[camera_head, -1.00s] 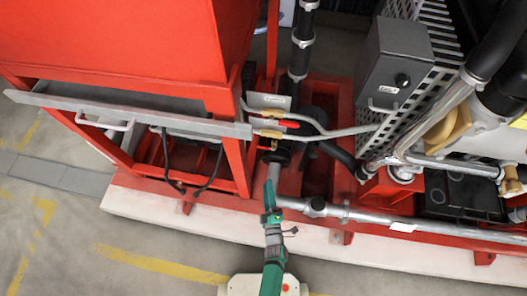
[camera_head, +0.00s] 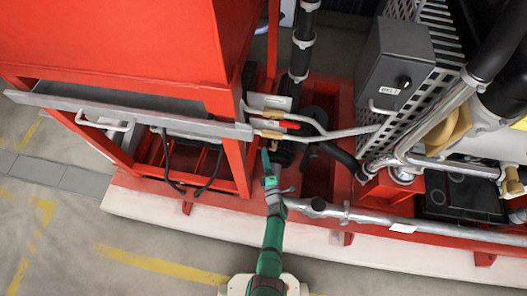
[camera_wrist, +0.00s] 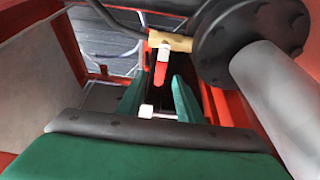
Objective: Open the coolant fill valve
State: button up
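Two brass valve bodies sit on the grey pipes beside the red frame in the head view, the upper one (camera_head: 272,113) and the lower one (camera_head: 268,134). A red lever handle (camera_head: 290,124) shows near them. In the wrist view, a brass valve (camera_wrist: 171,41) has a red handle (camera_wrist: 160,74) hanging down from it. I cannot tell which head-view body this is. My gripper (camera_head: 266,158) is just below the valves in the head view. In the wrist view its green fingers (camera_wrist: 158,98) are spread, with the handle ahead between them and no visible contact.
A large dark flange (camera_wrist: 250,42) and a thick grey pipe (camera_wrist: 275,95) stand close on the right in the wrist view. A red frame post (camera_head: 236,165) stands left of my gripper. A grey box (camera_head: 392,62) and a long pipe (camera_head: 375,216) lie to the right.

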jog(key=w, duration=0.2)
jog(key=shift+w+a, duration=0.25)
jog(key=shift+w, duration=0.15)
jog(key=shift+s, duration=0.1)
grip_shut()
jog(key=shift+s+a, duration=0.1)
